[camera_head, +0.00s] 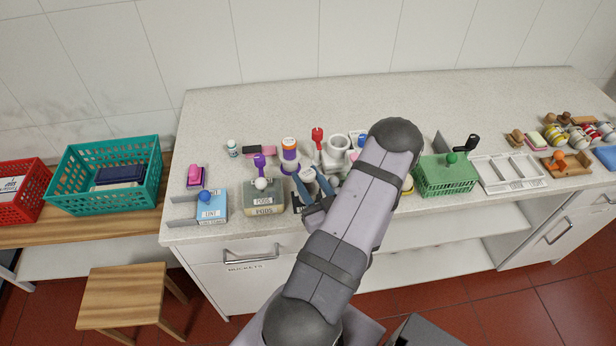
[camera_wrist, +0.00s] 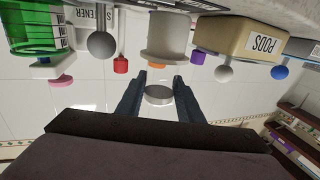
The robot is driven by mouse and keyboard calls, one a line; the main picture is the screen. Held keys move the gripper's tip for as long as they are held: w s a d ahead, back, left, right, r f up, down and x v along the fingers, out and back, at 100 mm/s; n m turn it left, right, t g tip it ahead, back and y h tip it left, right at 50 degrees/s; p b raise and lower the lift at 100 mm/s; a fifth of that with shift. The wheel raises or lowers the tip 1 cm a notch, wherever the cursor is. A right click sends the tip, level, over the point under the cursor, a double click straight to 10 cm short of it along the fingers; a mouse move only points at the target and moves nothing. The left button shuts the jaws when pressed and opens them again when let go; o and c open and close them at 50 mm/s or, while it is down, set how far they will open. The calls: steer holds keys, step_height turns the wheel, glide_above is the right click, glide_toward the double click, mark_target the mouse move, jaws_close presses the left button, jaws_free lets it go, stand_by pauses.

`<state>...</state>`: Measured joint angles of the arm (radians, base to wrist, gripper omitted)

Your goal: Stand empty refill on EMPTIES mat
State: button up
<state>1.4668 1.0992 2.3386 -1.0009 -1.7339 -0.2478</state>
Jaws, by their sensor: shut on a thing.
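My gripper (camera_head: 314,185) is low over the front part of the counter, between the pods box and my arm link. Its two dark blue fingers also show in the wrist view (camera_wrist: 160,82). They are shut on a pale, round-ended thing that looks like the empty refill (camera_wrist: 158,96); only its end face shows clearly. A purple bottle with an orange cap (camera_head: 290,155) stands behind and left of the gripper in a pale ring. No mat marked EMPTIES can be made out; my arm hides part of the counter.
Close by are the PODS box (camera_head: 264,198), a red-topped item (camera_head: 317,140) and a white holder (camera_head: 338,144). A blue box (camera_head: 212,206) is at the left, a green basket (camera_head: 446,176) right of my arm. The back of the counter (camera_head: 260,108) is clear.

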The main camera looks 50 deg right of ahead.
steer(key=shift+f, duration=0.35)
steer(key=o, duration=1.1)
steer(key=shift+s, duration=0.1)
steer(key=shift+s+a+f+b, duration=0.1)
steer(key=shift+s+a+b, duration=0.15)
steer(key=shift+s+b, duration=0.25)
steer(key=b+v, duration=0.2)
steer(key=v, duration=0.2)
steer(key=shift+s+a, duration=0.1)
steer(key=shift+s, duration=0.2)
steer(key=shift+s+a, duration=0.45)
steer(key=shift+s, duration=0.15)
